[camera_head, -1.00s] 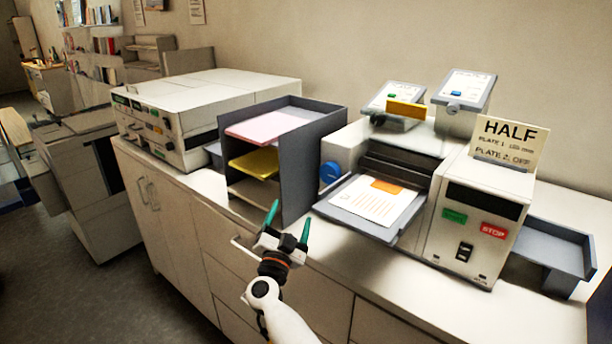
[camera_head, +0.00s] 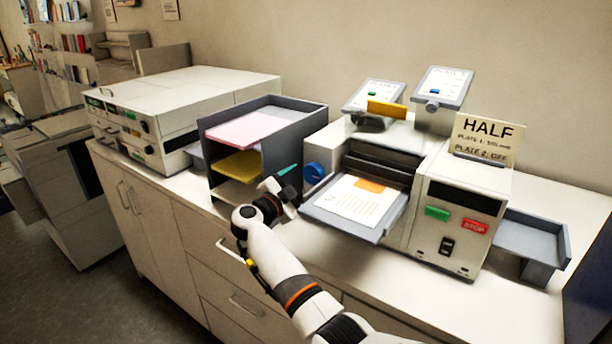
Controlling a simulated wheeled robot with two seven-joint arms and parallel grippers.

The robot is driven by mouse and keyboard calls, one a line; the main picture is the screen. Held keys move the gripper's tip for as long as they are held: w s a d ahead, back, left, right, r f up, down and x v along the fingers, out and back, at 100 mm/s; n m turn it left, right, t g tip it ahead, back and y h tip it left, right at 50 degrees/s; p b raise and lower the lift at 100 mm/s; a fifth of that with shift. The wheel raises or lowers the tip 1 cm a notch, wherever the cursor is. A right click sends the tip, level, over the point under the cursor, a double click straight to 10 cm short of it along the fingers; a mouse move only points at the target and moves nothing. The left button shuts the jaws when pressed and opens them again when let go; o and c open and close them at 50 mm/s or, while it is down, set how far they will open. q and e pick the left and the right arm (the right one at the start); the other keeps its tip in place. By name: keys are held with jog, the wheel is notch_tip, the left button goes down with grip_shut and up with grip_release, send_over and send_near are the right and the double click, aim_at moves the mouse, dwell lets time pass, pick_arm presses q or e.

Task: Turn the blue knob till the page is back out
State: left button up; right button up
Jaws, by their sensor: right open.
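The blue knob (camera_head: 314,173) is on the left side of the white machine (camera_head: 470,203), just left of its feed tray. The page (camera_head: 350,198), white with an orange patch, lies on the grey feed tray (camera_head: 372,236) at the front of the machine. My right gripper (camera_head: 284,182) is open, in front of the paper rack and a little left of the knob, apart from it as far as I can see. One green fingertip shows; the other is hidden. My left gripper is not in view.
A dark paper rack (camera_head: 290,125) with pink and yellow sheets stands close left of the knob. A white boxy machine (camera_head: 150,130) is further left. A HALF sign (camera_head: 484,140) stands on the machine. The counter front right of the tray is clear.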

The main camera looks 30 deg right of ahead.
aim_at(311, 177)
jog(key=shift+x, duration=1.65)
jog(key=c, duration=1)
jog(key=shift+a+f+m+b, duration=0.1)
jog(key=shift+f+m+b, duration=0.15)
jog(key=shift+m+b, duration=0.75)
jog(key=m+b, duration=0.8)
jog(key=m, duration=0.1)
jog(key=shift+b, duration=0.35)
jog(key=shift+r+m+b, duration=0.15)
jog(key=shift+m+b, duration=1.25)
jog(key=shift+m, duration=0.1)
